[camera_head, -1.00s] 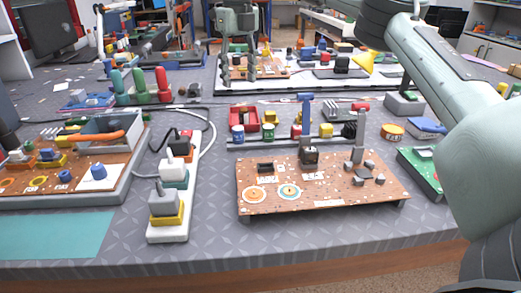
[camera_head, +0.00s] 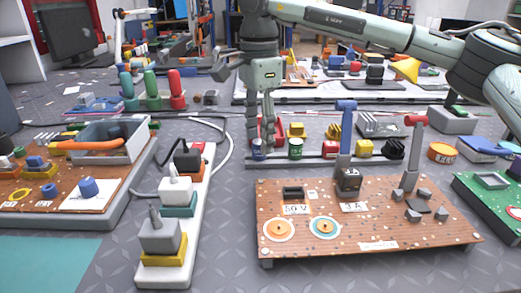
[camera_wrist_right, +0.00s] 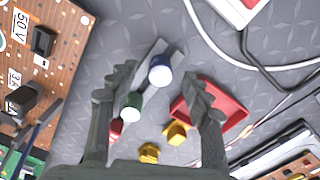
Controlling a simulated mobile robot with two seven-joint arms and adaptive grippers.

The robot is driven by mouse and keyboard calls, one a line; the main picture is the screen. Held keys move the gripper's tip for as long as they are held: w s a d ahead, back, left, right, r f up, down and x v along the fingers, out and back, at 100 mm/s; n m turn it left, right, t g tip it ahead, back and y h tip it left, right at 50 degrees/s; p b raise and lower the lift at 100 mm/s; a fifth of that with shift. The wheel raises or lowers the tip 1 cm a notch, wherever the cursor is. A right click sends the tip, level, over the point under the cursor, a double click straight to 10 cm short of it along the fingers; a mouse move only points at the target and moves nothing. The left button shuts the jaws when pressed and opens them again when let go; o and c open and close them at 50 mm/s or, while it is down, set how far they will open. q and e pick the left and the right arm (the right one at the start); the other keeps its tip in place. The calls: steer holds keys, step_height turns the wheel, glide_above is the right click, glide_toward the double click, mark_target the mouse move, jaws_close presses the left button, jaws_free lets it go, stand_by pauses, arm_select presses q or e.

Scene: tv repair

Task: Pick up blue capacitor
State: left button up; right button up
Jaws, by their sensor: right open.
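The blue capacitor (camera_head: 258,150), a small blue cylinder with a pale top, stands at the left end of a row of parts behind the brown circuit board. In the right wrist view the blue capacitor (camera_wrist_right: 160,72) shows between and just beyond the fingertips. My right gripper (camera_head: 264,141) points down above and behind the row, open and empty. In the wrist view its spread fingers (camera_wrist_right: 158,82) frame the blue capacitor and a green capacitor (camera_wrist_right: 132,106). I cannot tell the exact height of the fingertips. My left gripper is not in view.
The green capacitor (camera_head: 295,148) stands just right of the blue one. A red tray (camera_wrist_right: 222,103) lies close to one finger. The brown board (camera_head: 370,228) with upright parts is in front, and a power strip (camera_head: 190,230) with plugs is at left.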

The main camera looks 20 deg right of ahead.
steer(key=shift+f, duration=1.25)
steer(key=c, duration=1)
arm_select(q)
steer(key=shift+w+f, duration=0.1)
arm_select(e)
steer(key=shift+c, duration=0.2)
steer(key=shift+r, duration=0.1)
